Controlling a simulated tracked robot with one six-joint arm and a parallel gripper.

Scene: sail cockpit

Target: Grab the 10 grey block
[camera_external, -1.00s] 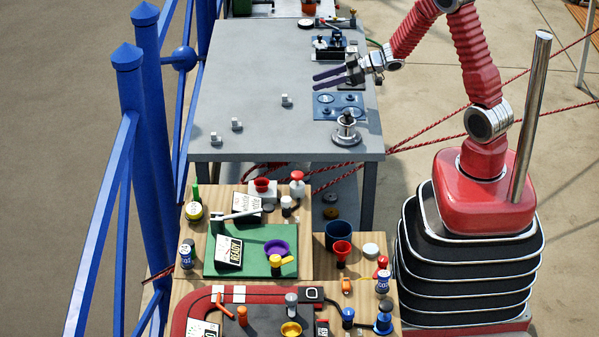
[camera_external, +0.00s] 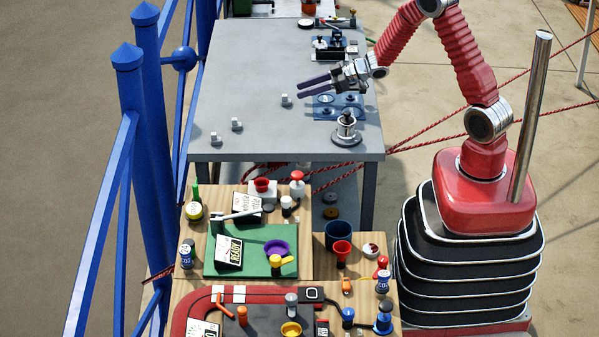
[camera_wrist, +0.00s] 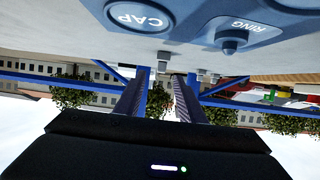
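A blue board (camera_external: 340,105) lies under my wrist; its CAP and RING labels (camera_wrist: 140,17) show in the wrist view. A round metal fitting (camera_external: 346,130) stands at the table's front right. Blue railings (camera_external: 150,150) run along the left. The table's left middle is clear.

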